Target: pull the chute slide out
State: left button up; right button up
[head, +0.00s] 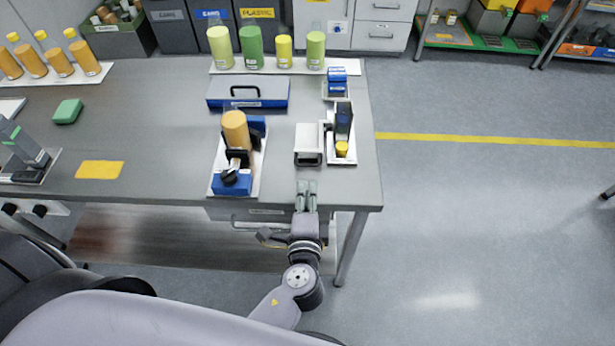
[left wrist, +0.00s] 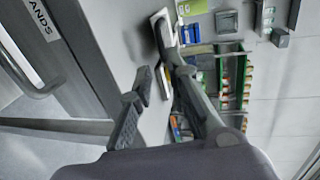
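A white box-like chute (head: 308,143) with a dark opening in its front end stands on the right part of the table, near the front edge. I cannot make out a separate slide in it. My left gripper (head: 307,184) is at the table's front edge, just in front of the chute, its fingers pointing at it with a visible gap to it. In the left wrist view the two fingers (left wrist: 153,62) are spread apart with nothing between them. My right gripper does not show.
Left of the chute stands the piston filler (head: 235,132) with an orange bottle. Right of it is a dark device (head: 343,118) with a yellow cap in front. A blue case (head: 248,92) lies behind. A drawer handle (head: 258,226) is below the table edge.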

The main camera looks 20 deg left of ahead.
pick_arm(q)
jog(key=v, duration=0.2)
jog(key=shift+s+d, duration=0.1)
jog(key=shift+s, duration=0.2)
dwell(0.3)
